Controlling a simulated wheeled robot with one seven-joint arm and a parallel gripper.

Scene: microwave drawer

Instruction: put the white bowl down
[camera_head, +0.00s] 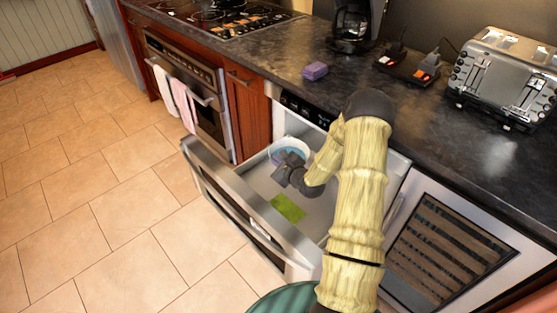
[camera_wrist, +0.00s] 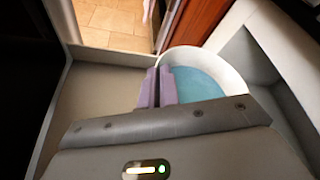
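The white bowl (camera_head: 277,151) with a blue inside is at the back left of the open microwave drawer (camera_head: 263,190). In the wrist view the bowl (camera_wrist: 232,80) looks upright. My gripper (camera_head: 289,163) is at the bowl's near side. In the wrist view its two purple fingers (camera_wrist: 158,72) are close together, pinching the bowl's rim at its left. The bowl's base is hidden, so I cannot tell whether it touches the drawer floor. My gripper's body covers the near part of the bowl.
A green patch (camera_head: 288,208) lies on the drawer floor, nearer the front. The countertop (camera_head: 420,120) holds a purple sponge (camera_head: 315,71), a coffee maker (camera_head: 352,25) and a toaster (camera_head: 505,75). An oven (camera_head: 185,85) with hanging towels stands to the left.

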